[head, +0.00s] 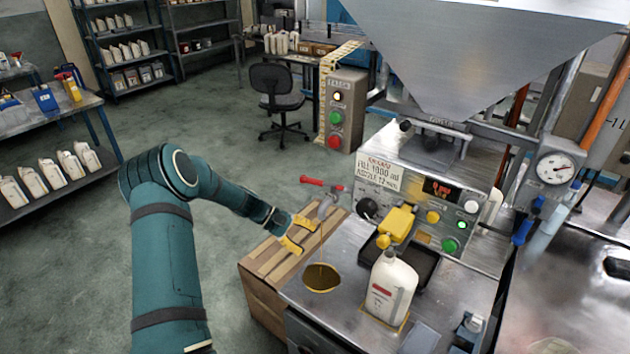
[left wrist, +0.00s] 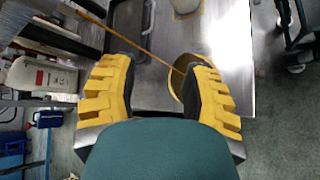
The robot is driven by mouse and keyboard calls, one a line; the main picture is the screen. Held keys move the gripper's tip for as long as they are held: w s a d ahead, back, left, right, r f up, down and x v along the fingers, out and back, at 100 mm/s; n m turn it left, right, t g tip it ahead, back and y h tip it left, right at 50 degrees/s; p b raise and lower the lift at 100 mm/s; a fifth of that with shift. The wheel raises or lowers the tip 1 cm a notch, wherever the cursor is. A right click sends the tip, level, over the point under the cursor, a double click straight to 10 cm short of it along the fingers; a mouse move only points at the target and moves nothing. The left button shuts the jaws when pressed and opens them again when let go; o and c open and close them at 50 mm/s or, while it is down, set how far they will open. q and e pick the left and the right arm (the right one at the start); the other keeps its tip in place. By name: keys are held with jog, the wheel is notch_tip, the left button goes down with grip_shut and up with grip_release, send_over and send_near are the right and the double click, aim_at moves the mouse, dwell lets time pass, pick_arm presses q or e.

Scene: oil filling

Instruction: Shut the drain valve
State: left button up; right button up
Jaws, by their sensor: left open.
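The drain valve (head: 326,205) is a grey fitting with a red lever handle (head: 324,184), left of the machine in the head view. The handle lies roughly level, pointing left. A thin amber stream falls from the valve to a round amber pool (head: 322,278) on the steel top; I cannot tell whether a shallow dish holds it. My left gripper (head: 298,234) has its yellow fingers apart, just left of and below the valve, with no visible contact. In the left wrist view the open fingers (left wrist: 158,92) are empty, and the stream (left wrist: 140,47) runs across above them. My right gripper is not seen.
A white bottle (head: 391,287) stands on the steel top in front of the control panel (head: 440,205). A yellow part (head: 398,222) sits above a black tray behind it. A wooden crate (head: 270,270) adjoins the steel top on the left. Open floor lies further left.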

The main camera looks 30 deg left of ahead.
aim_at(307, 180)
pick_arm(q)
jog(key=a+r+t+h, duration=0.1)
jog(key=a+r+t, duration=0.1)
jog(key=a+r, duration=0.55)
jog(key=a+r+t+h, duration=0.2)
jog(key=a+r, duration=0.3)
jog(key=r, duration=0.5)
jog(key=shift+m, duration=0.4)
jog(key=x, duration=0.9)
jog(key=p+x, duration=0.1)
jog(key=x, duration=0.3)
jog(key=shift+d+f, duration=0.1)
jog(key=shift+d, duration=0.4)
